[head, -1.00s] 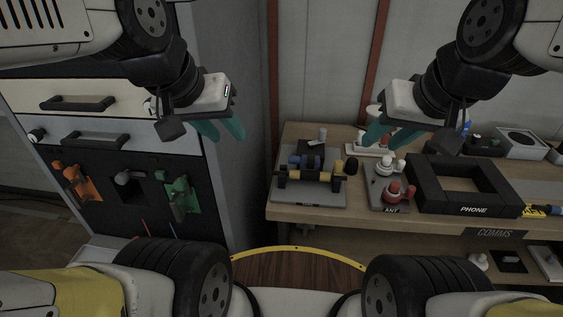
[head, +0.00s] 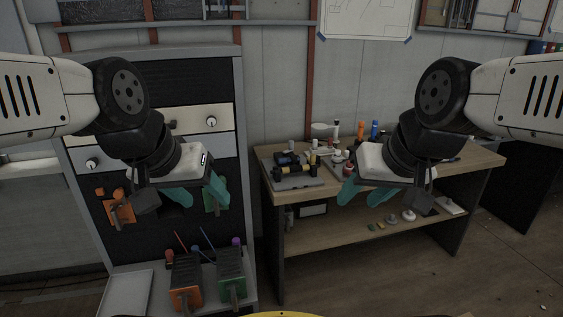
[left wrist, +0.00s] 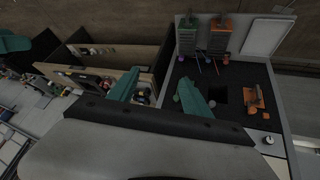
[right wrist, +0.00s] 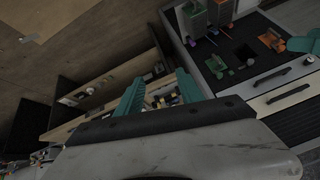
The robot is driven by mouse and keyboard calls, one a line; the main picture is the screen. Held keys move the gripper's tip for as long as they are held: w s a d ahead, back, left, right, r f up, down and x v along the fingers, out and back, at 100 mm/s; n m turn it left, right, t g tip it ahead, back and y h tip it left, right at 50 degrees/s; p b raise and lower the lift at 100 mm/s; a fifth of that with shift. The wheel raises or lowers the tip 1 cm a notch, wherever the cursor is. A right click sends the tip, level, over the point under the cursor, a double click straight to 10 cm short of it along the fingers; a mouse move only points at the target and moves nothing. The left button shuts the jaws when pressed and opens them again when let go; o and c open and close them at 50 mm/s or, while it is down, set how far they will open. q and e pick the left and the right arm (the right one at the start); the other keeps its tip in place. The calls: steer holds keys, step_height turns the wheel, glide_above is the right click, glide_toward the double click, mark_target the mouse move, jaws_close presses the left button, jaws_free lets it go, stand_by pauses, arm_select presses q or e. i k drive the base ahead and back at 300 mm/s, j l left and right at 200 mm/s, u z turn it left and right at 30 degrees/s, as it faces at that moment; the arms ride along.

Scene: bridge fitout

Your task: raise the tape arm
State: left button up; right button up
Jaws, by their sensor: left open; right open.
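A small device with blue and yellow-and-black rollers (head: 292,168) sits on a grey plate at the left end of the wooden bench. It is the likeliest place for the tape arm, but the arm itself is too small to make out. My left gripper (head: 197,192) is open and empty, in front of the dark cabinet in the head view. My right gripper (head: 364,193) is open and empty, in front of the bench, to the right of the device in the picture. Both grippers appear apart from everything. Teal fingers also show spread in the left wrist view (left wrist: 157,92) and right wrist view (right wrist: 158,92).
The cabinet (head: 241,150) stands left of the bench (head: 460,160), with orange and green handles on its front. Orange (head: 185,275) and green (head: 232,270) blocks stand on its lower ledge. Bottles and small parts crowd the bench top. The floor right of the bench has free room.

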mark_target(293, 160)
steer(key=i+l+u, duration=0.1)
steer(key=u, duration=0.25)
steer(key=i+l+u, duration=0.1)
steer(key=u, duration=0.25)
steer(key=i+l+u, duration=0.1)
steer(key=u, duration=0.25)
steer(key=i+l+u, duration=0.15)
steer(key=l, duration=0.4)
steer(key=i+l+u, duration=0.15)
steer(key=l, duration=0.4)
steer(key=l+u, duration=0.15)
steer(key=l, duration=0.4)
steer(key=i+l+u, duration=0.1)
steer(key=l, duration=0.5)
steer(key=i+l, duration=0.1)
steer(key=l, duration=0.75)
steer(key=i, duration=0.05)
